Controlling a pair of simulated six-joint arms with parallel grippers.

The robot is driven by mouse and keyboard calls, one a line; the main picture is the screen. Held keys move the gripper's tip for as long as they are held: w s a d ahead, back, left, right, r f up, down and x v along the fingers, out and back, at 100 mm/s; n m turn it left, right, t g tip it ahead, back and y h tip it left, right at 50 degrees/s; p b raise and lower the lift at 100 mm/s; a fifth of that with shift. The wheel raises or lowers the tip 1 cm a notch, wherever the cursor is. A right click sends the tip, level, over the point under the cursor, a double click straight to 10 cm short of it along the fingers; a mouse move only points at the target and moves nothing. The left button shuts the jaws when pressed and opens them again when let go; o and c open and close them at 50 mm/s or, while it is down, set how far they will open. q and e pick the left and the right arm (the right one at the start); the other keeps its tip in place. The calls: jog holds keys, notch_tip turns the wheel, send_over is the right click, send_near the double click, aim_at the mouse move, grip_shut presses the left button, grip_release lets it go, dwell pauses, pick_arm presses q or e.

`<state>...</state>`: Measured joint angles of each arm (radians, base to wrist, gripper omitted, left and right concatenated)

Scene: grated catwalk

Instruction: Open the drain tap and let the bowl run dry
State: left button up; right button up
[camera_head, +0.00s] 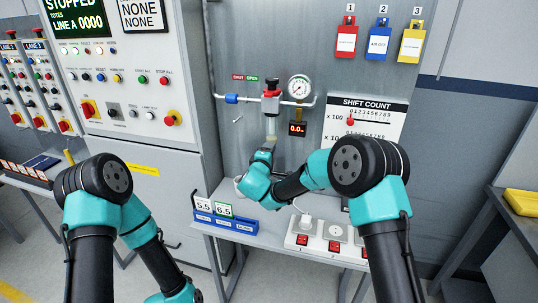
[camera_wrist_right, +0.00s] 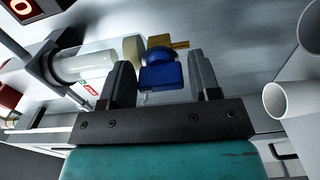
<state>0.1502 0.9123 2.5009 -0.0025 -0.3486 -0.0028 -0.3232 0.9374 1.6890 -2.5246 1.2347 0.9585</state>
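The filter unit (camera_head: 271,103) with a red top hangs on the wall pipe. Its clear bowl (camera_head: 271,127) points down; it also shows in the right wrist view (camera_wrist_right: 88,66). A cream end piece (camera_wrist_right: 133,51) sits at the bowl's lower end. The blue drain tap (camera_wrist_right: 160,75) with a brass stem (camera_wrist_right: 180,45) is beyond that. In the head view the right gripper (camera_head: 264,152) is just under the bowl and hides the tap. The bowl's liquid level is unclear. My left gripper is out of view.
A white cup (camera_head: 239,184) stands partly hidden behind my right arm. Blue card holder (camera_head: 226,222) and power strip (camera_head: 325,240) lie on the bench. A gauge (camera_head: 299,87) and small red-digit display (camera_head: 297,129) are beside the unit. White hollow pieces (camera_wrist_right: 290,100) show in the wrist view.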

jog(key=shift+o, duration=1.1)
jog(key=v, duration=1.7)
jog(key=shift+s, duration=0.25)
